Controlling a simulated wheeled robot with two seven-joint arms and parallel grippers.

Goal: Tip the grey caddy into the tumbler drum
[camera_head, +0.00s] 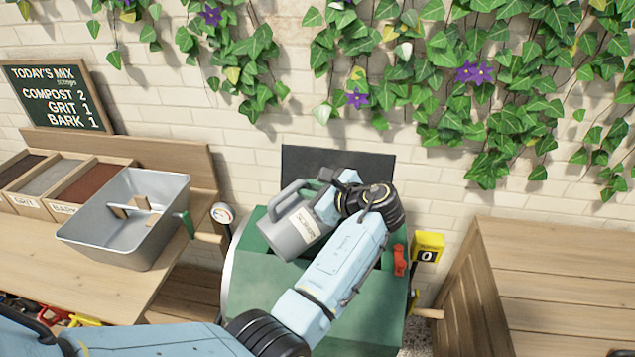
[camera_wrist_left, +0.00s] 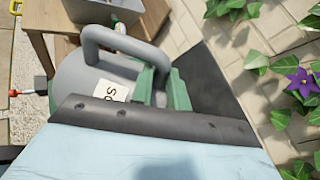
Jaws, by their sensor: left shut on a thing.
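The grey caddy (camera_head: 290,236), with a loop handle and a white label, is held tilted over the top of the green tumbler drum (camera_head: 350,335). My left gripper (camera_head: 318,188) is shut on the caddy, its arm crossing in front of the drum. The drum's opening is mostly hidden by the caddy and my arm. I cannot see the caddy's contents or anything pouring. My right gripper is not in view.
A grey metal tub (camera_head: 105,236) stands on the wooden bench (camera_head: 100,295) at left, beside labelled bins (camera_head: 35,208). A dark panel (camera_head: 300,160) rises behind the drum. A yellow counter showing 0 (camera_head: 428,246) is right of it, near a wooden bench (camera_head: 560,260).

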